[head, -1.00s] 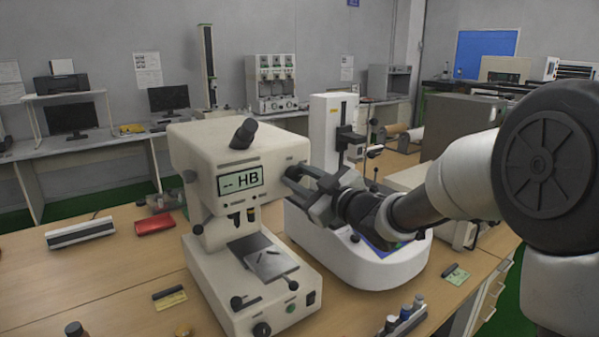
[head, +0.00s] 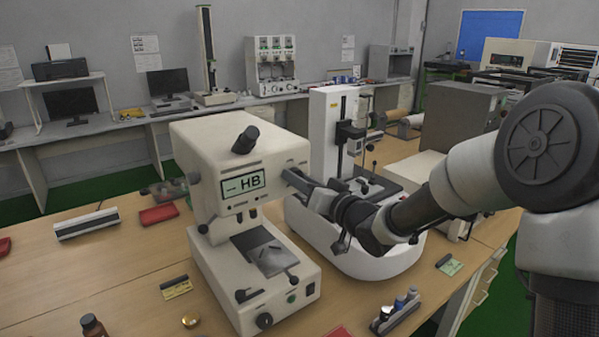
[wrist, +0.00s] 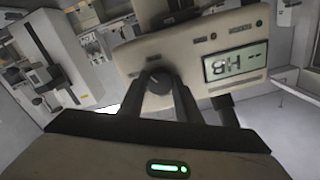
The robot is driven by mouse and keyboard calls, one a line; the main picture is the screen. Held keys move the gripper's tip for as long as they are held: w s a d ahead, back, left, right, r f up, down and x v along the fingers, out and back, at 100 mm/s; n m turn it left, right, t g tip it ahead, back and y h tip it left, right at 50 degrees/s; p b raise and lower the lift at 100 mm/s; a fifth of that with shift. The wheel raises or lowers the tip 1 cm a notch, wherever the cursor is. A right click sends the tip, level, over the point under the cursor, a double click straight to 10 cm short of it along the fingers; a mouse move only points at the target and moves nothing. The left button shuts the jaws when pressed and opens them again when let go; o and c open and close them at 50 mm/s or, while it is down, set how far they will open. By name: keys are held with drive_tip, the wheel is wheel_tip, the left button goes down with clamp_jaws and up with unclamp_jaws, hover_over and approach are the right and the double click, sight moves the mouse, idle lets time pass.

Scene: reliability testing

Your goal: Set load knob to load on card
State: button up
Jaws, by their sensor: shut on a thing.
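The cream hardness tester (head: 240,150) stands on the wooden bench, with "-- HB" on its display; the display also shows in the wrist view (wrist: 237,66). My gripper (head: 290,178) reaches the tester's right side and is shut on the knob. In the head view my gripper hides the knob. A yellow card (head: 177,291) lies on the bench left of the tester's base. Its print is too small to read.
A white machine (head: 365,255) stands close behind, under my arm. A rack of small bottles (head: 397,312) and a greenish card (head: 450,266) lie to the right. A brown bottle (head: 92,326) and a brass piece (head: 190,321) are at the front left.

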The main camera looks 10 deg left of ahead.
drive_tip(key=m+p, duration=0.3)
drive_tip(key=m, duration=0.2)
drive_tip(key=shift+r+m, duration=0.1)
drive_tip(key=shift+m, duration=0.2)
idle(0.5)
drive_tip(key=o, duration=1.1)
drive_tip(key=shift+c, duration=0.2)
drive_tip(key=v, duration=1.7)
drive_tip(key=shift+d, duration=0.15)
drive_tip(key=shift+s, duration=0.1)
